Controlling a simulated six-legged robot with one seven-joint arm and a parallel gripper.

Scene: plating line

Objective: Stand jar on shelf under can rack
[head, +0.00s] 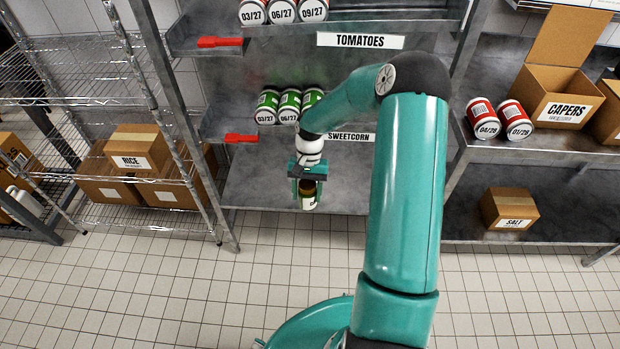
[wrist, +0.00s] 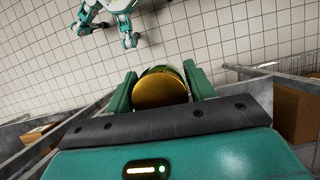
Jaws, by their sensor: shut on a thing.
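The can rack (head: 270,129) holds green sweetcorn cans above and behind the jar. The shelf under the rack (head: 255,190) is a bare grey metal surface. The jar is in front of or over this shelf; I cannot tell whether it touches it.
An upper rack level (head: 200,45) holds red tomato cans. Red tabs (head: 241,138) stick out at the rack's left. Rice boxes (head: 137,149) are left.

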